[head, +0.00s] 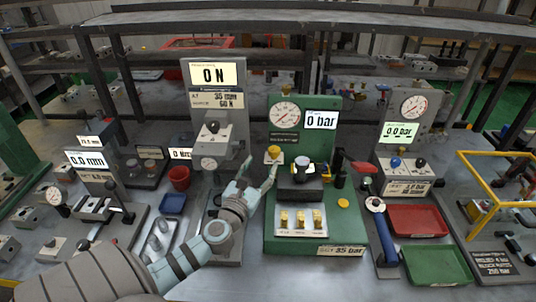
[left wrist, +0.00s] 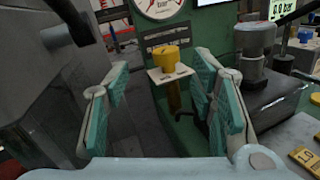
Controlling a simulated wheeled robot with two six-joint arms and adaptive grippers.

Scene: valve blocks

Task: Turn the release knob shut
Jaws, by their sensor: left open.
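A yellow knob (head: 273,152), which I take to be the release knob, sits on a pale plate at the left side of the green valve station (head: 262,243). In the left wrist view the knob (left wrist: 166,57) shows between my fingers, farther away than their tips. A yellow stem runs below its plate. My left gripper (head: 261,172) is open and empty, just in front of and below the knob. Its two teal-padded fingers (left wrist: 160,90) stand apart with clear space to the knob. My right gripper is not seen.
A round gauge (head: 285,115) and a "0 bar" display (head: 320,120) stand above the knob. A grey block with a column (left wrist: 256,50) is close right of my fingers. A grey force tester (head: 212,135) stands close left. Brass fittings (head: 300,221) lie in front.

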